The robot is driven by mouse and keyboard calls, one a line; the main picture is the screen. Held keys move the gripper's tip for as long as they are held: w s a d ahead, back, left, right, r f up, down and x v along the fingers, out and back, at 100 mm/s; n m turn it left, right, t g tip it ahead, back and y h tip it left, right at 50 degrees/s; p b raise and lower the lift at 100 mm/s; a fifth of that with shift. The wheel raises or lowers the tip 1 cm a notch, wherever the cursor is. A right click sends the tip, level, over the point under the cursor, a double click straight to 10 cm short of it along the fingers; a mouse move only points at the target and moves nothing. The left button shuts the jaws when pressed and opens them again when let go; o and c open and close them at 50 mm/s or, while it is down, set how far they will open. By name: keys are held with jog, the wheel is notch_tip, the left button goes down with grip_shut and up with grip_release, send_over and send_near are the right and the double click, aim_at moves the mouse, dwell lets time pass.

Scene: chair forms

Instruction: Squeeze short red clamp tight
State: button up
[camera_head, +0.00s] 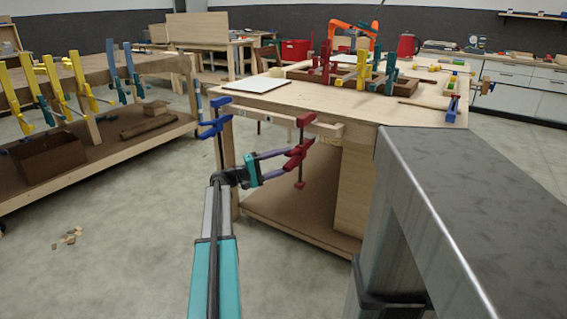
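The short red clamp (306,121) hangs upright near the right end of a narrow wooden board along the near edge of the workbench. Its upper jaw is at the board, and its red lower body and bar hang below. My gripper (290,158) reaches in from the left at the height of the red lower body. Its two grey fingers are apart, with their tips at the red parts. The tips overlap the clamp in view, so I cannot tell whether they press on it.
A blue clamp (215,118) sits at the board's left end, left of the red clamp. The workbench (350,105) carries several upright clamps at its back. A side table (90,165) with yellow and blue clamps stands at left. The concrete floor (130,240) between is mostly open.

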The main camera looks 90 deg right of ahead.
jog(key=shift+s+d, duration=0.1)
dwell(0.3)
jog(key=shift+x, duration=0.85)
jog(key=shift+d+f, duration=0.15)
jog(key=shift+d, duration=0.05)
grip_shut()
jog(key=shift+a+f, duration=0.1)
jog(key=shift+a, duration=0.05)
dwell(0.4)
jog(key=shift+b+v, duration=0.45)
jog(key=shift+v, duration=0.7)
jog(key=shift+a, duration=0.15)
